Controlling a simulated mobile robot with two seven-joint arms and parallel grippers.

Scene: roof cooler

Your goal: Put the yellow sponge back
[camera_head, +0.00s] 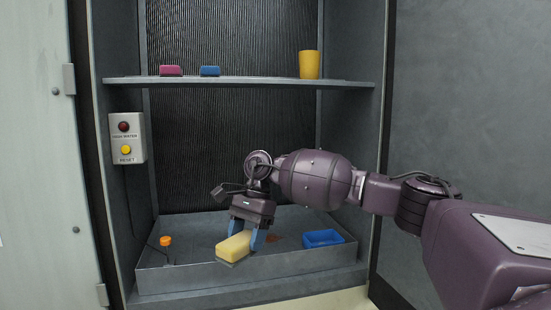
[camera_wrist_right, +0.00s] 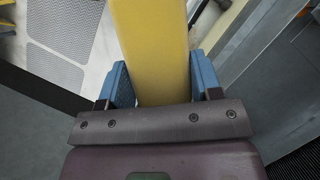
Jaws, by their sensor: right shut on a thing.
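The yellow sponge (camera_head: 233,246) is a pale yellow block at the front of the grey basin, near its front wall. My right gripper (camera_head: 246,238) comes in from the right and points down with its blue fingers at the sponge. In the right wrist view the sponge (camera_wrist_right: 152,45) stands between the two blue fingers of the right gripper (camera_wrist_right: 160,85), which are shut on it. I cannot tell whether the sponge touches the basin's rim. My left gripper is not in view.
A grey basin (camera_head: 185,277) holds an orange-topped float (camera_head: 165,241) and a blue tray (camera_head: 323,238). Above, a shelf (camera_head: 250,82) carries a pink block (camera_head: 171,71), a blue block (camera_head: 210,71) and a yellow cup (camera_head: 309,64). A button box (camera_head: 127,138) hangs on the left wall.

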